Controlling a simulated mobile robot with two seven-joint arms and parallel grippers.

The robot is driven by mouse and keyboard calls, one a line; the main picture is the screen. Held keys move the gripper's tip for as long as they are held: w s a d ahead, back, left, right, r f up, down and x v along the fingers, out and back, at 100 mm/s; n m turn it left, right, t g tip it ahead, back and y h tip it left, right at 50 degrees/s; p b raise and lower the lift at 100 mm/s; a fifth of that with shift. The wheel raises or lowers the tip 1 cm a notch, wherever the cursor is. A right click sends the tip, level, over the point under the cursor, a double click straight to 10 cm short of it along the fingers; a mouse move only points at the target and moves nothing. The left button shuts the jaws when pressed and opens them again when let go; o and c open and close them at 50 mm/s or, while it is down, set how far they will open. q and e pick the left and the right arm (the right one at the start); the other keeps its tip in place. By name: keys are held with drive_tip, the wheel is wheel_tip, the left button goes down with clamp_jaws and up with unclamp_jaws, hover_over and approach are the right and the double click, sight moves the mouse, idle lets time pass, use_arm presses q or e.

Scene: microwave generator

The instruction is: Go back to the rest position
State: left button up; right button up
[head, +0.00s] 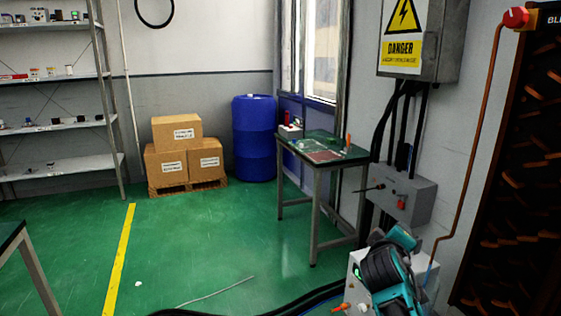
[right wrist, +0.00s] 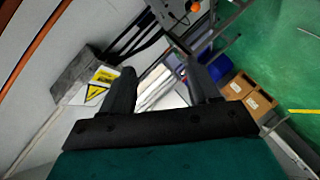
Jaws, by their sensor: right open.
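My right arm comes into the head view at the bottom right, teal with black joints, in front of a white box. My right gripper (right wrist: 162,70) shows in the right wrist view. Its two dark fingers are spread wide apart, and nothing is held between them. The wall, window and floor are visible beyond the fingers. In the head view I cannot make out the fingers clearly. My left gripper and left arm are not in view.
A worktable (head: 320,150), grey wall box (head: 405,198) and danger-sign cabinet (head: 440,40) are at the right. Cartons (head: 176,133), a blue barrel (head: 254,140) and shelves (head: 60,79) stand behind. Green floor is mostly clear.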

drive_tip(key=s+a+f+y, duration=0.25)
drive_tip(key=s+f, duration=0.35)
drive_tip(key=f, duration=0.4)
drive_tip(key=s+a+f+m+y, duration=0.1)
drive_tip(key=s+f, duration=0.3)
drive_tip(key=s, duration=0.4)
drive_tip(key=s+a+f+m+g+y, duration=0.1)
drive_tip(key=s+a+f+y, duration=0.1)
drive_tip(key=s+f, duration=0.3)
drive_tip(key=s+a+f+m+g+y, duration=0.1)
drive_tip(key=s+f, duration=0.4)
drive_tip(key=s, duration=0.6)
drive_tip(key=shift+s+a+m+y, duration=0.15)
drive_tip(key=shift+s+m+y, duration=0.3)
drive_tip(key=shift+y, duration=0.8)
